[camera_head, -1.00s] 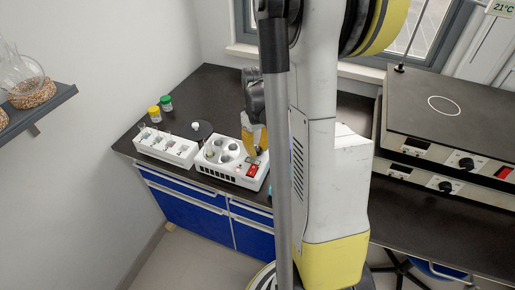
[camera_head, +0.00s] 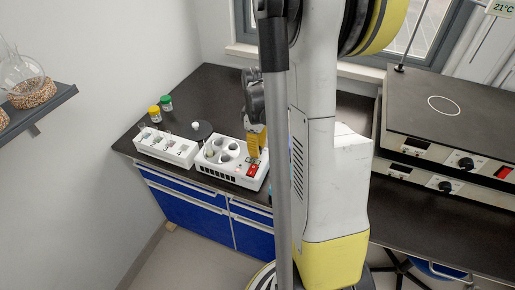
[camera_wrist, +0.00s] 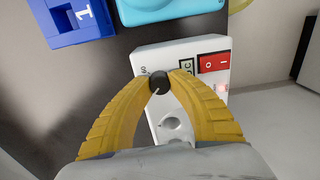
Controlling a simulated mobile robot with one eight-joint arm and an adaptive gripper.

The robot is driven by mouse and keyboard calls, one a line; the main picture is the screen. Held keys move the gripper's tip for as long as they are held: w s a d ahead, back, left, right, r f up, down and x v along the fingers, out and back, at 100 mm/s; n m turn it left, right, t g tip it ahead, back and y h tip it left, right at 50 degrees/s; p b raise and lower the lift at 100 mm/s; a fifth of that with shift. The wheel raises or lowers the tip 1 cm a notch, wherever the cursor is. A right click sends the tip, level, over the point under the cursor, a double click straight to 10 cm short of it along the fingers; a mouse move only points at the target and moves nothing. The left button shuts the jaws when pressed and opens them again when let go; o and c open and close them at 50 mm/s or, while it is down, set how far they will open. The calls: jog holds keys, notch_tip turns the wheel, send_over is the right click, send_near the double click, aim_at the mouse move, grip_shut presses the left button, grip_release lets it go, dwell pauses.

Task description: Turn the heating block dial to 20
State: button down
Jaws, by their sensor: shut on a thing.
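The heating block (camera_head: 208,160) is a white box with round wells in its top, on the dark bench in the head view. In the wrist view its white face (camera_wrist: 185,52) shows a small black dial (camera_wrist: 159,82), with a light pointer mark, and a red switch (camera_wrist: 214,63). My gripper (camera_wrist: 160,76) has its yellow fingertips shut on the dial, one on each side. Scale marks beside the dial are partly hidden and too small to read surely. In the head view my gripper (camera_head: 255,152) is at the block's right end, and the dial cannot be made out.
A white rack (camera_head: 165,148) with small vials stands left of the block. Jars with yellow (camera_head: 154,112) and green (camera_head: 166,102) lids stand behind it. Hot plates (camera_head: 450,110) are at the right. A blue block (camera_wrist: 72,20) and a cyan object (camera_wrist: 165,8) lie close by in the wrist view.

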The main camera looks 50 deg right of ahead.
dwell(0.3)
jog(key=c, duration=1.2)
grip_release()
jog(key=shift+o, duration=0.2)
notch_tip(320, 180, up, 12)
